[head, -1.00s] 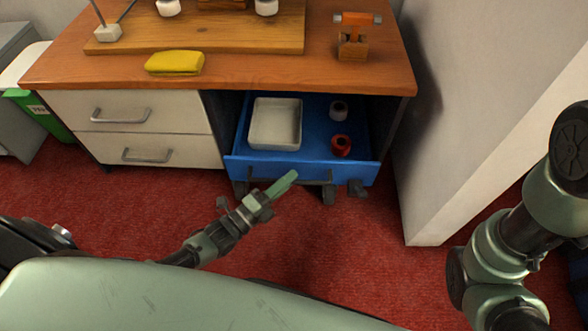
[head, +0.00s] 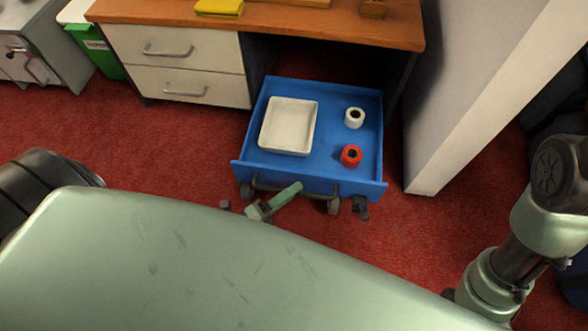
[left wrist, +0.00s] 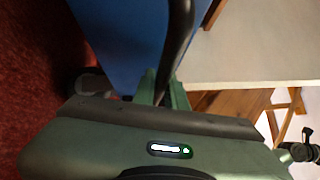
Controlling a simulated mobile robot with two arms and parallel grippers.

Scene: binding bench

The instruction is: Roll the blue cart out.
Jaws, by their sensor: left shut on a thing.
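The blue cart (head: 330,150) stands on casters on the red floor, largely out from under the bench in the head view. A dark bar handle (head: 258,187) runs along its front wall. My left gripper (head: 288,192) is at this handle. In the left wrist view the dark handle (left wrist: 181,30) passes between the green fingers (left wrist: 162,90), with the blue cart (left wrist: 120,35) beside it. The gripper is shut on the handle. My right gripper is out of view; only part of my right arm shows at the right.
The cart carries a white tray (head: 289,126), a white roll (head: 354,118) and a red roll (head: 351,155). The wooden bench (head: 290,22) with white drawers (head: 175,68) is behind. A white wall panel (head: 450,100) stands close on the right. Red floor (head: 150,150) is open to the left.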

